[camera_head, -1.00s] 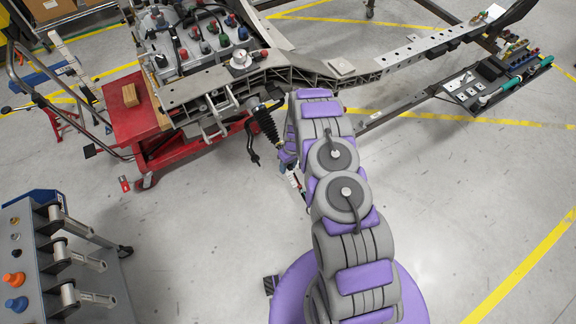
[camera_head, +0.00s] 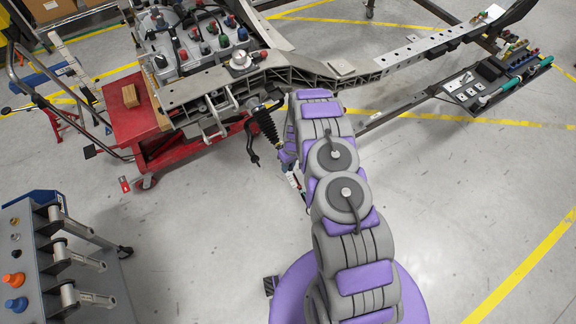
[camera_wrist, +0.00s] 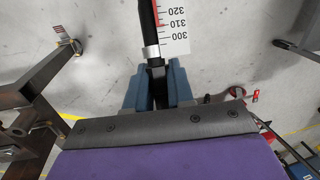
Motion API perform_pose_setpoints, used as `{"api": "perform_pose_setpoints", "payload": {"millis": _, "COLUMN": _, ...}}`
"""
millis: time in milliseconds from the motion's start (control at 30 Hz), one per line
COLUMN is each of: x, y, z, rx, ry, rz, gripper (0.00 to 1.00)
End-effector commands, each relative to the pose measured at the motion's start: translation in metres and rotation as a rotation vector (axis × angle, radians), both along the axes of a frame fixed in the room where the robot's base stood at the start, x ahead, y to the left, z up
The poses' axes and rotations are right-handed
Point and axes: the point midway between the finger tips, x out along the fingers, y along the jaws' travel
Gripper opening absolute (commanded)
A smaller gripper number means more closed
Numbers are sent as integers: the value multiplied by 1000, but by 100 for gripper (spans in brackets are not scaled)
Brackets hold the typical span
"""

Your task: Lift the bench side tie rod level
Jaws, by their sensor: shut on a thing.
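In the wrist view, my gripper (camera_wrist: 157,88) has its blue-grey fingers closed around a dark rod, the tie rod (camera_wrist: 149,28), just below its silver collar. The rod runs up and out at the top of that view. My arm hides most of my gripper and the held rod there. A white scale card (camera_wrist: 174,32) with a red edge and numbers around 300 to 320 is beside the rod.
A red cart (camera_head: 135,122) stands under the chassis at the left. A grey rack (camera_head: 70,262) with levers and knobs stands at the lower left. A tool tray (camera_head: 485,85) is at the upper right. The grey floor right of my arm is clear.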

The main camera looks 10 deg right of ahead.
Motion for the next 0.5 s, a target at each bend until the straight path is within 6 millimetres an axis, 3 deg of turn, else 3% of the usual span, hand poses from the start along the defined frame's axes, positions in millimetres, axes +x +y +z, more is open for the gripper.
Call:
{"api": "perform_pose_setpoints", "payload": {"millis": 167, "x": -1, "y": 0, "z": 10, "rx": -6, "ry": 26, "rz": 2, "gripper": 0}}
{"api": "perform_pose_setpoints", "payload": {"millis": 500, "x": -13, "y": -4, "z": 56, "rx": -70, "ry": 210, "rz": 2, "gripper": 0}}
